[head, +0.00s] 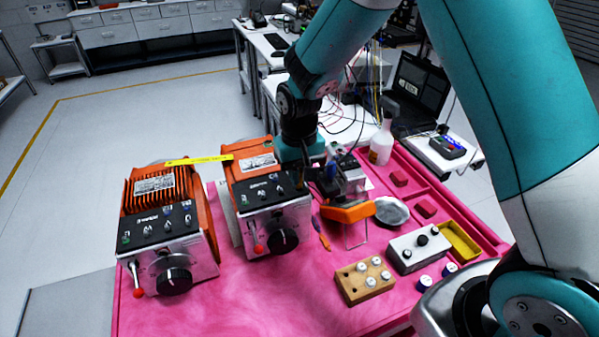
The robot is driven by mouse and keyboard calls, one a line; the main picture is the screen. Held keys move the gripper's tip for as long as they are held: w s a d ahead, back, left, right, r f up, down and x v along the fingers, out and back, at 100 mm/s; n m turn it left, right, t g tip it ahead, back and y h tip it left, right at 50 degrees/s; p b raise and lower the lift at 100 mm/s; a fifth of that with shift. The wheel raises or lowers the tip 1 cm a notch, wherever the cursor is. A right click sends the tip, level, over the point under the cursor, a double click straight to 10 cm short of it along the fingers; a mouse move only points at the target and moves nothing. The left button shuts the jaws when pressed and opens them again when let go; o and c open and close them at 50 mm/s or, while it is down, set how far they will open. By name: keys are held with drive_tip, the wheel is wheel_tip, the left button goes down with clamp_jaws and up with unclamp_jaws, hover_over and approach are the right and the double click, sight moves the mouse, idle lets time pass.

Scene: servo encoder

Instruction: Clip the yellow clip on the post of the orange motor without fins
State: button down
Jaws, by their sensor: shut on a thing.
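The orange motor without fins (240,152) stands on the pink table, left of centre, with a dark control panel and a black front knob. The orange motor with fins (150,184) stands to its left. My gripper (326,190) is low, at the right side of the finless motor. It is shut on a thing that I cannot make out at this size. I cannot pick out the yellow clip for certain. A thin yellow strip (199,160) shows behind and between the motors. I cannot tell which part of the finless motor is the post; my wrist hides some of its right side.
An orange tool (348,212) on a wire stand is close below my gripper. The front-middle table is clear.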

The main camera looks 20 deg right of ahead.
drive_tip(key=shift+f, duration=0.2)
idle(0.5)
drive_tip(key=c, duration=1)
unclamp_jaws()
drive_tip(key=shift+r, duration=0.1)
wheel_tip(320, 180, up, 7)
drive_tip(key=p, duration=0.5)
